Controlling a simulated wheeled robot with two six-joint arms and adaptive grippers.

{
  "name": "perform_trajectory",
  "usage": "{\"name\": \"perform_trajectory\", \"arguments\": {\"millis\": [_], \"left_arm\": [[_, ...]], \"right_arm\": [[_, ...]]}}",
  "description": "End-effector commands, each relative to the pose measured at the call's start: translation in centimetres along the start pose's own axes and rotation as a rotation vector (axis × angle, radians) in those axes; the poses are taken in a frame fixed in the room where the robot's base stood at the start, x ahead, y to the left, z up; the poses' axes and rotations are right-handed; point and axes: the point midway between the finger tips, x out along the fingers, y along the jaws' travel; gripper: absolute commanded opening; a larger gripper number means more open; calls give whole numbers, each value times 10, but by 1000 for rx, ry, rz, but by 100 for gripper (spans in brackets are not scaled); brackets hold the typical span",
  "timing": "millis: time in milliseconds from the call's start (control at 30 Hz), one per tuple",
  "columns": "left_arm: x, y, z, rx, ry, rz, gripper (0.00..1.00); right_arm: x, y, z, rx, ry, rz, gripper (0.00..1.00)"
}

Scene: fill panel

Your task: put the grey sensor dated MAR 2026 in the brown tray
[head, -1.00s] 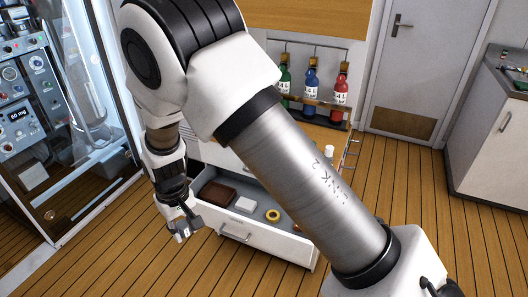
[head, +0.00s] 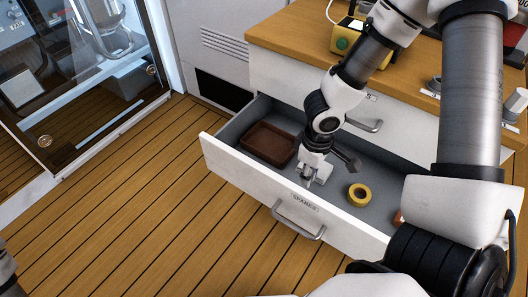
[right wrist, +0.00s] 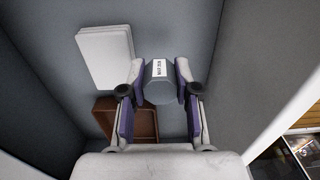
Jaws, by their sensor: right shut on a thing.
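The grey sensor (right wrist: 160,88) is a cylinder with a small white label; its print is tiny and seems to read MAR 2026. My right gripper (right wrist: 160,82) is shut on it, one finger on each side. In the head view my right gripper (head: 308,180) is over the open drawer, just right of the brown tray, and the sensor is hard to make out. The brown tray (head: 268,141) is shallow, looks empty and lies at the drawer's left end. In the right wrist view the tray (right wrist: 146,124) is partly hidden behind the gripper. My left gripper is not in view.
The open drawer (head: 240,166) has a front wall with a handle (head: 298,220). A yellow ring (head: 359,193) lies in it, right of the gripper. A white box (right wrist: 105,56) lies beside the tray. The counter (head: 285,40) overhangs behind. Floor in front is clear.

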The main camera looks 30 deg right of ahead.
Motion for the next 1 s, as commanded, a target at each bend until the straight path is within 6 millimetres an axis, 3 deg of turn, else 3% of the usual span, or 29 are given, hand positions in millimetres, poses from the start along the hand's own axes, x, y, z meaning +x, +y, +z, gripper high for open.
{"name": "perform_trajectory", "arguments": {"millis": [200, 300, 767, 933, 1000], "left_arm": [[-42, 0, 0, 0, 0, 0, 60], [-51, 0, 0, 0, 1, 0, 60], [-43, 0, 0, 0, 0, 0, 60], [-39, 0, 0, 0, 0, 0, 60], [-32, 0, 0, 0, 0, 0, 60]], "right_arm": [[-12, 21, -49, -3, -2, 9, 0], [-9, 29, -70, -2, -1, 6, 0], [0, 61, -148, -2, 3, 6, 0], [-1, 68, -167, -3, 3, 4, 0], [17, 67, -164, -3, -2, 1, 0]]}}
